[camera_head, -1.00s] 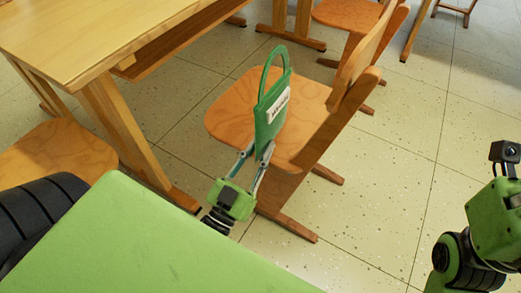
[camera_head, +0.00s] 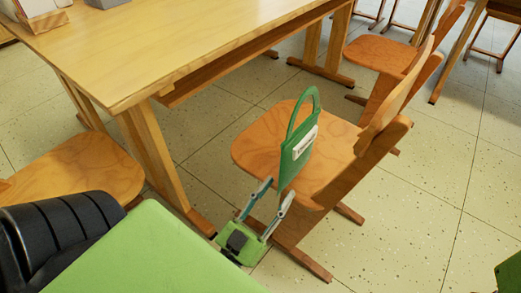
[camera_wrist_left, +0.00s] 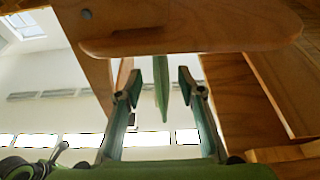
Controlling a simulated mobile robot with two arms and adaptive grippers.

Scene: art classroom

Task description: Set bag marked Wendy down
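The green bag (camera_head: 296,155) with a looped handle and a white label stands upright on the seat of a wooden chair (camera_head: 255,147). The writing on the label is too small to read. My left gripper (camera_head: 277,193) is at the front edge of that seat, low and close to the bag. Its two fingers are spread. In the left wrist view the open fingers (camera_wrist_left: 160,88) have a gap on each side of the bag's thin green edge (camera_wrist_left: 161,100). My right gripper is out of view.
A wooden table (camera_head: 150,50) is at the upper left, with a box (camera_head: 40,8) on its far corner. Another chair seat (camera_head: 80,170) is at the left, and more chairs (camera_head: 380,50) are behind. Open tiled floor (camera_head: 400,220) lies to the right.

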